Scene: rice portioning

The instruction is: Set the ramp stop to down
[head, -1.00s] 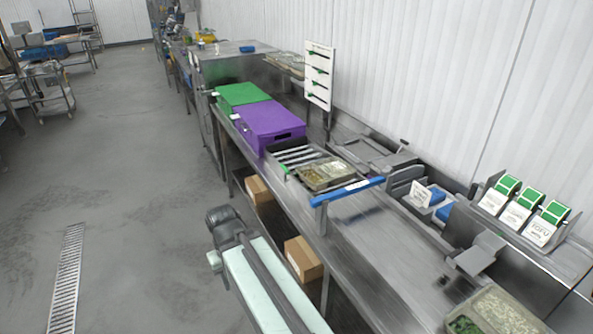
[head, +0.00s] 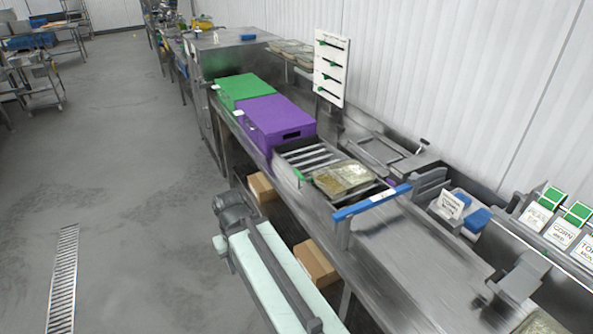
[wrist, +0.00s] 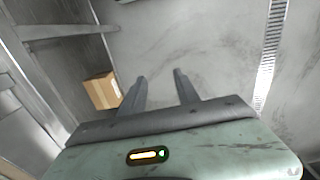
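A blue bar (head: 371,203) on a grey post stands raised across the near right end of a roller ramp (head: 297,153); it looks like the ramp stop. A clear-lidded tray of food (head: 343,178) sits on the rollers behind the bar. My gripper (wrist: 160,78) shows in the wrist view with two dark fingers apart and nothing between them, above the grey floor. The blue bar is not in the wrist view.
The steel counter (head: 400,240) runs along the wall. A purple box (head: 275,118) and a green box (head: 243,88) stand beyond the ramp. A cardboard box (head: 316,262) sits under the counter; one also shows in the wrist view (wrist: 102,90).

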